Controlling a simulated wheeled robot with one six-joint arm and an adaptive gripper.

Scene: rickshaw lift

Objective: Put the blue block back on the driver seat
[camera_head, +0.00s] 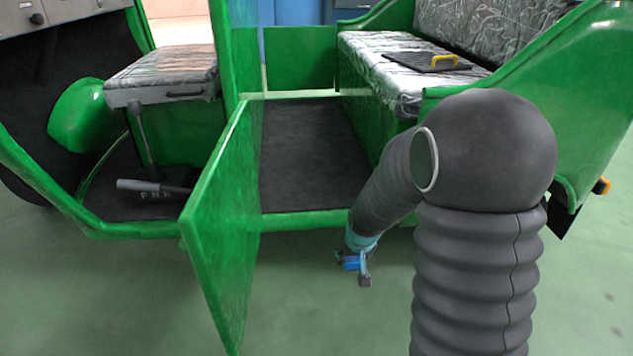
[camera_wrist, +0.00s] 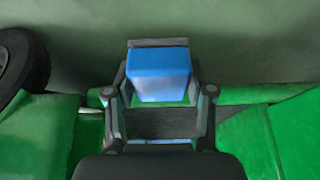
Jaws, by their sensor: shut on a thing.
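The driver seat (camera_head: 165,68) has a plastic-wrapped cushion and stands at the upper left in the head view. My gripper (camera_head: 357,267) is low in front of the rickshaw's open side, right of the green door panel and well away from the seat. It is shut on the blue block (camera_head: 350,262), which is small and partly hidden in the head view. In the wrist view, the blue block (camera_wrist: 160,73) sits at the end of my gripper (camera_wrist: 160,85). The seat cannot be made out in the wrist view.
A green door panel (camera_head: 222,225) juts toward me between my gripper and the driver seat. The rear bench (camera_head: 375,58) holds a black board (camera_head: 420,62) with a yellow handle. The dark floor (camera_head: 310,150) between is clear.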

